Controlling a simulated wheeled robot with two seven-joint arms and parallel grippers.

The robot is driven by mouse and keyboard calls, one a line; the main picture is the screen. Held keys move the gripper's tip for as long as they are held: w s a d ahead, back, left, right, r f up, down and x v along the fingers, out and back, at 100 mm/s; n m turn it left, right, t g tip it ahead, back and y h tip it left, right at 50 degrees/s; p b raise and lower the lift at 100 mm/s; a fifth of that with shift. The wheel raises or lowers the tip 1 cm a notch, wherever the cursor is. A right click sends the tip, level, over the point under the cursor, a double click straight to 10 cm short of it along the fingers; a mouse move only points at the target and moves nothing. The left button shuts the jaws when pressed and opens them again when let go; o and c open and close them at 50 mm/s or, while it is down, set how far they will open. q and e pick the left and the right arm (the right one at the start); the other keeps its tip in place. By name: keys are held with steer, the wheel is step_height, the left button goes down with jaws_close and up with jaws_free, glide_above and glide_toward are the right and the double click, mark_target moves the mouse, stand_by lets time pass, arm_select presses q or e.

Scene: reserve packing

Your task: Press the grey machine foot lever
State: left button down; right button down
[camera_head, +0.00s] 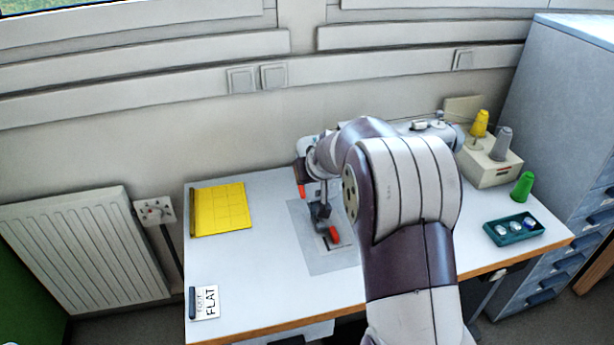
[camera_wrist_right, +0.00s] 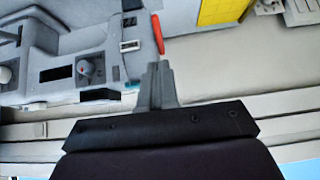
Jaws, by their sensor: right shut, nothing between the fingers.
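A grey-white sewing machine (camera_head: 304,147) stands at the back of the table, largely hidden behind my right arm. It also fills the left of the right wrist view (camera_wrist_right: 40,40). A red lever-like piece (camera_wrist_right: 158,34) lies just beyond my right fingertips in that view. In the head view, red pieces show at the machine's left end (camera_head: 301,190) and low over its bed (camera_head: 334,235); I cannot tell which one matches. My right gripper (camera_wrist_right: 158,68) is shut and empty, close to the red piece; contact cannot be told. My left gripper is not in view.
A yellow mat (camera_head: 220,208) and a FLAT card (camera_head: 205,302) lie on the table's left. A teal tray (camera_head: 514,229), a green cone (camera_head: 522,186) and a spool box (camera_head: 488,168) are at right. The wall is close behind the machine. Left-middle table is clear.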

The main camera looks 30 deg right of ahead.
steer(key=s+r, duration=0.1)
steer(key=s, duration=0.1)
steer(key=shift+s+a+r, duration=0.35)
steer(key=shift+s+a, duration=0.05)
steer(key=shift+w, duration=0.1)
steer(key=s+a+f+n+g+y, duration=0.1)
steer(key=s+a+f+g, duration=0.2)
steer(key=s+a+f, duration=0.2)
steer(key=s+a+f+n+g+y, duration=0.1)
steer(key=s+a+f, duration=0.5)
steer(key=s+a, duration=0.6)
steer(key=shift+s+a+n+g, duration=0.35)
steer(key=shift+n+g, duration=0.45)
steer(key=shift+g, duration=0.4)
